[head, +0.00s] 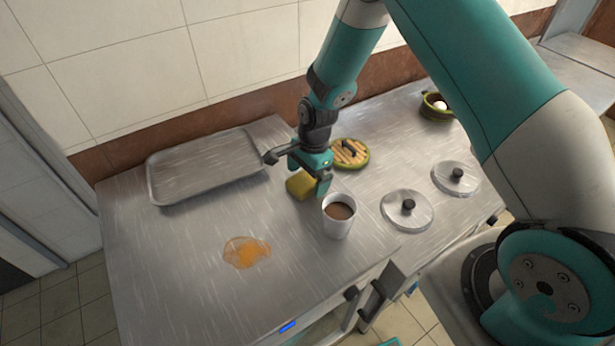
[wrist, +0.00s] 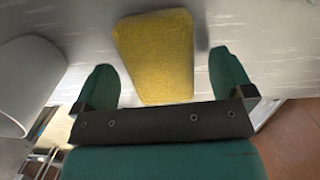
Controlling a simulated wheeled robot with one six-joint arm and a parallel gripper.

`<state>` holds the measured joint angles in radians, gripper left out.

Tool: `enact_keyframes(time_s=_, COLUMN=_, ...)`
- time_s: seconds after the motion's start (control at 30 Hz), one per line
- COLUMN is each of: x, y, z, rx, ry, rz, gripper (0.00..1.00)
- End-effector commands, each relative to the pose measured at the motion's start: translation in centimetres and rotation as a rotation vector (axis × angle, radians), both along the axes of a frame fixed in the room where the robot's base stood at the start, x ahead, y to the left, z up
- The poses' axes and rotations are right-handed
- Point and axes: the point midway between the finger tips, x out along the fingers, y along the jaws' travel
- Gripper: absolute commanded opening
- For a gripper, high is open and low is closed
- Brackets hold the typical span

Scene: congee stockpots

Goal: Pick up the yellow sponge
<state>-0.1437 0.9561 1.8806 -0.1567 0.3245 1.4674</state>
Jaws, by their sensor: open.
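The yellow sponge (head: 300,185) lies on the steel counter, just behind and left of a white cup. My gripper (head: 309,178) is over the sponge and partly covers it in the head view. In the wrist view the sponge (wrist: 155,55) shows as a yellow block between the two green fingers of my gripper (wrist: 162,85). The fingers are open, with a gap on each side of the sponge. I cannot tell how far down the fingertips reach beside it.
The white cup of brown liquid (head: 338,221) stands close to my gripper. A steel tray (head: 160,195) is at the back left. An orange spill (head: 246,252) is in front. Two lids (head: 407,212), a round green-rimmed dish (head: 349,153) and a green pot (head: 436,112) stand to the right.

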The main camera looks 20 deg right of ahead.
Motion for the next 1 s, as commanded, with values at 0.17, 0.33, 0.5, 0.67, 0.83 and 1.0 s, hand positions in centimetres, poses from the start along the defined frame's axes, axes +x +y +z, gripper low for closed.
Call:
enact_keyframes(time_s=0.17, x=-0.06, y=0.15, z=-1.11, rx=0.000, ry=-0.001, rz=0.000, gripper=0.99)
enact_keyframes(time_s=0.33, x=-0.04, y=0.15, z=-1.16, rx=0.000, ry=-0.001, rz=0.000, gripper=0.99)
enact_keyframes(time_s=0.5, x=-0.05, y=0.16, z=-1.14, rx=0.000, ry=-0.001, rz=0.000, gripper=0.62)
enact_keyframes(time_s=0.67, x=-0.05, y=0.15, z=-1.12, rx=0.000, ry=-0.001, rz=0.000, gripper=0.45)
enact_keyframes(time_s=0.83, x=-0.05, y=0.15, z=-1.09, rx=0.000, ry=-0.001, rz=0.000, gripper=0.45)
enact_keyframes(time_s=1.0, x=0.01, y=0.15, z=-0.42, rx=0.001, ry=-0.002, rz=0.000, gripper=0.45)
